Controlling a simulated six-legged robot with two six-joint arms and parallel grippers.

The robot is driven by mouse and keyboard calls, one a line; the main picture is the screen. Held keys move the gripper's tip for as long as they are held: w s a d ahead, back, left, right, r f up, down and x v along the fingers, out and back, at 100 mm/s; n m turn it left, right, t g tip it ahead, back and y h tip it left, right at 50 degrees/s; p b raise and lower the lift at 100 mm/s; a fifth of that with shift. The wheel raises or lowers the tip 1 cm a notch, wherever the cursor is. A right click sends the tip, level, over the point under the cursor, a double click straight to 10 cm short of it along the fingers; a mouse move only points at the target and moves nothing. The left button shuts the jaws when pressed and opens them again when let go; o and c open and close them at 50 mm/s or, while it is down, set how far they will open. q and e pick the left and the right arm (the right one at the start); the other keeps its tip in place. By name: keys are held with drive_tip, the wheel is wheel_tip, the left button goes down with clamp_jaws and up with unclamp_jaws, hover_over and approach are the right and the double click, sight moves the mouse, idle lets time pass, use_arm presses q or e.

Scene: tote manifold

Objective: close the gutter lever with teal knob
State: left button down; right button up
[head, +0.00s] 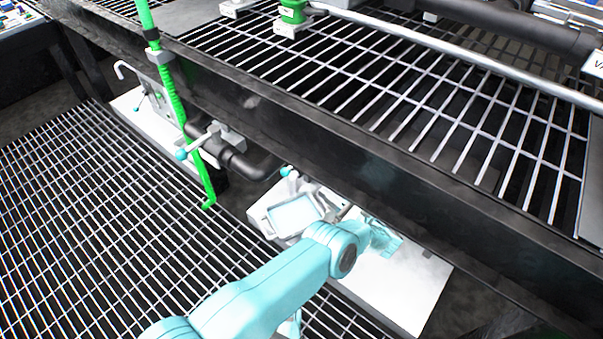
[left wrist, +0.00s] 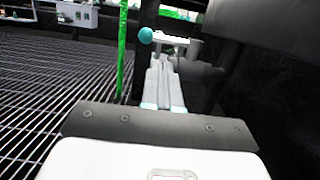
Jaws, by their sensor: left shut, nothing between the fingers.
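A white lever (head: 205,138) with a teal knob (head: 181,154) sits on a black pipe under the beam in the head view. The left wrist view shows a teal knob (left wrist: 146,35) on a pale lever (left wrist: 178,41), just beyond my fingers. My left gripper (left wrist: 161,64) is shut and empty, pointing toward that lever; no contact is visible. In the head view my teal left arm (head: 275,290) reaches under the beam, and its fingers are hard to make out. A second teal spot (head: 285,171) shows farther right. My right gripper is out of view.
A dark beam (head: 330,150) borders the raised grating above. A green hose (head: 175,100) hangs close to the lever and also shows in the left wrist view (left wrist: 122,50). A black pipe elbow (head: 255,165) lies right of the lever. Lower grating (head: 90,230) spreads clear at left.

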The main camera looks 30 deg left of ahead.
use_arm(q)
drive_tip(key=s+b+x, duration=0.1)
drive_tip(key=x, duration=0.9)
drive_tip(key=shift+w, duration=0.5)
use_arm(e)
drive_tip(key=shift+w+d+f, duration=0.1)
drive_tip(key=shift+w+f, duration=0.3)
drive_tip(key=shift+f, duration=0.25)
use_arm(q)
drive_tip(key=shift+a, duration=0.1)
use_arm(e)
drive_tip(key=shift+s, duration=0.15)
